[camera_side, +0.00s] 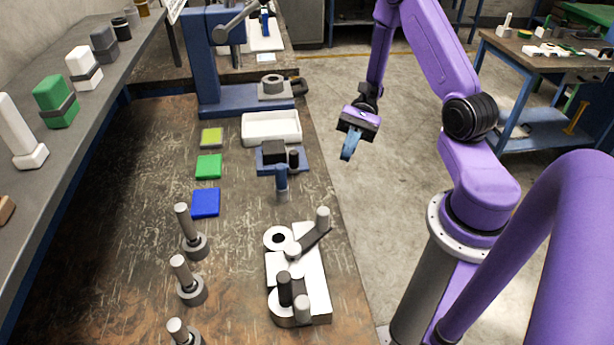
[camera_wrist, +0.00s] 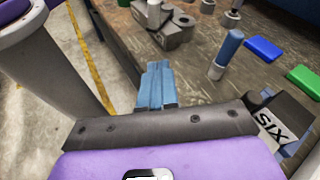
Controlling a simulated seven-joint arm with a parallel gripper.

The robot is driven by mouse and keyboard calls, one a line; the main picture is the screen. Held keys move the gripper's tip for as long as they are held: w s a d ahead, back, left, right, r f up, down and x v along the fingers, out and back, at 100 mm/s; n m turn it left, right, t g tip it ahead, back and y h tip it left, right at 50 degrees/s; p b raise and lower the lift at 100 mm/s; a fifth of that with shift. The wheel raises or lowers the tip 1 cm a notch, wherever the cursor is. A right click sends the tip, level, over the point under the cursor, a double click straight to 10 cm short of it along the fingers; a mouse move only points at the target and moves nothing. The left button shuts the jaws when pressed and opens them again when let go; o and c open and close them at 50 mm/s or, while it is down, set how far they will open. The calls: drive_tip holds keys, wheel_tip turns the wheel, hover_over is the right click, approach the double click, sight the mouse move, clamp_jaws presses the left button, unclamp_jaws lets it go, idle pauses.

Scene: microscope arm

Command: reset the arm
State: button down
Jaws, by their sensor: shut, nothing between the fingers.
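My purple arm stands to the right of the workbench (camera_side: 150,260) in the side view. My gripper (camera_side: 347,155) hangs over the open floor just past the bench's right edge, pointing down. Its blue fingers are together and hold nothing; they also show in the wrist view (camera_wrist: 156,85). The gripper is apart from the bench and touches none of the things on it.
A blue clamp fixture (camera_side: 283,160), a white tray (camera_side: 271,128) and a white machined block (camera_side: 305,280) sit near the bench's right edge. Green (camera_side: 208,166) and blue (camera_side: 206,203) pads lie left. A blue press (camera_side: 215,75) stands behind. The floor (camera_side: 375,230) beside the bench is clear.

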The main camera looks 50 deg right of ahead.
drive_tip(key=s+a+r+n+t+h, duration=0.1)
drive_tip(key=s+a+r+n+h, duration=0.4)
drive_tip(key=n, duration=0.7)
drive_tip(key=s+a+r+n+t+h, duration=0.2)
drive_tip(key=s+a+r+n+h, duration=0.3)
drive_tip(key=n, duration=0.8)
drive_tip(key=s+a+h, duration=0.1)
drive_tip(key=s+h, duration=0.2)
drive_tip(key=shift+s+n+h, duration=0.15)
drive_tip(key=shift+n+h, duration=0.15)
drive_tip(key=shift+h, duration=0.1)
